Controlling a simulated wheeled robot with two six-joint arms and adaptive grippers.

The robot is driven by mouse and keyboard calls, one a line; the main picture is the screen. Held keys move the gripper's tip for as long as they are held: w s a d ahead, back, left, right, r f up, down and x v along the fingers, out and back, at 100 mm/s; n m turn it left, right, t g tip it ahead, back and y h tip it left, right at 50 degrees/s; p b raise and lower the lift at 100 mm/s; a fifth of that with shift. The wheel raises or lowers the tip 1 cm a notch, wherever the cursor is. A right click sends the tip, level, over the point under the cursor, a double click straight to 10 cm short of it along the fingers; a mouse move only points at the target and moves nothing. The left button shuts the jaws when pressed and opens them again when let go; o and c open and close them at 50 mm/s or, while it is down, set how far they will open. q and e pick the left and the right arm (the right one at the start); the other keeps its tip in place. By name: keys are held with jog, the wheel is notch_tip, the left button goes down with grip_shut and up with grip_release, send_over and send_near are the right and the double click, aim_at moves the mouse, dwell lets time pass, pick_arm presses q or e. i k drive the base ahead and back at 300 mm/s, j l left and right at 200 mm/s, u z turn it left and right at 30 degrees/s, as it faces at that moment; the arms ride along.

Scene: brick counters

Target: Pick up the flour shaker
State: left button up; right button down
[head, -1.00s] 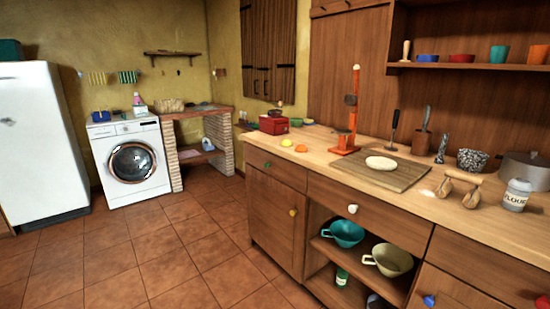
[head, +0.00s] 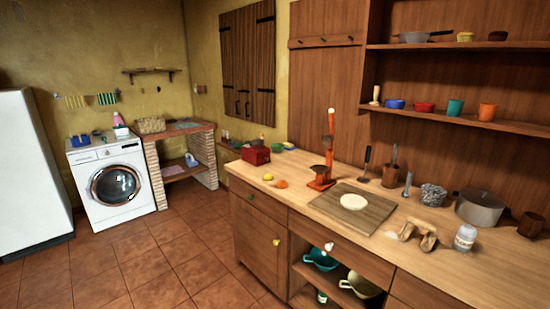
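The flour shaker (head: 465,237) is a small white and grey jar with a dark label. It stands upright near the front edge of the wooden counter, at the right of the head view. It is just right of a wooden roller-like tool and in front of a grey pot. Neither of my grippers shows in the head view.
The counter (head: 310,205) also holds a cutting board (head: 377,207) with dough (head: 354,202), a wooden tool (head: 418,234), a grey pot (head: 479,207), a speckled bowl (head: 433,195) and an orange stand (head: 322,178). Open tiled floor (head: 150,265) lies left of the counter.

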aim_at(463, 242)
jog(key=z, duration=1.6)
jog(key=j+u, duration=0.45)
jog(key=i, duration=0.05)
